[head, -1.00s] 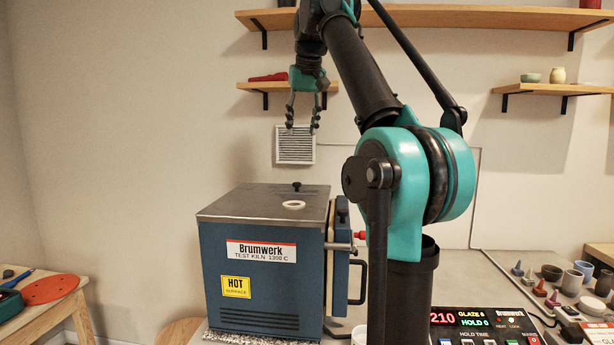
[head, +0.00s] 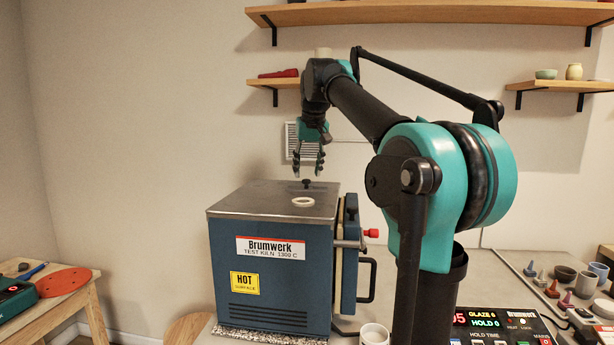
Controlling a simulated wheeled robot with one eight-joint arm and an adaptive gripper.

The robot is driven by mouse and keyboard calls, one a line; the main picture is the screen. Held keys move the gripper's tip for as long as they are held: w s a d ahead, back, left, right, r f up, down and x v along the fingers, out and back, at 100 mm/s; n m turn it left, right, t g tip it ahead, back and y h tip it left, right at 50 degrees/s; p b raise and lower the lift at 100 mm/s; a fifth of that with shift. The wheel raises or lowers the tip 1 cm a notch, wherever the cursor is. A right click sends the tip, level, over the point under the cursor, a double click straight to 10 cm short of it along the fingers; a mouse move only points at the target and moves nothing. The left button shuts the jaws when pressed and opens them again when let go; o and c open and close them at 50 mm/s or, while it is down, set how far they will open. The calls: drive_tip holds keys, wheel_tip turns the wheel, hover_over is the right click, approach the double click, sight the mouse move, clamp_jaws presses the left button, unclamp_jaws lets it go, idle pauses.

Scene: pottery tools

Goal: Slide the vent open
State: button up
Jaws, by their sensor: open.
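The blue kiln (head: 270,275) has a grey metal top (head: 250,200). A small black knob (head: 306,183) stands near the back of the top, and a pale ring (head: 303,202) lies in front of it. Whether the vent opening is covered cannot be made out. My gripper (head: 308,170) points down with its fingers apart and empty. In the picture its fingertips are just above the knob; the exact depth gap is unclear. A louvred wall grille (head: 291,142) is partly hidden behind my gripper.
The kiln door side has a red-tipped lever (head: 371,233) and a black handle (head: 370,280). A pale cup (head: 374,335) stands in front. A wall shelf (head: 268,83) is above, behind my arm. A control box (head: 495,325) and several small pots sit at right.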

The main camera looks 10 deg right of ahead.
drive_tip(key=shift+x, duration=1.3)
drive_tip(key=shift+c, duration=0.3)
clamp_jaws()
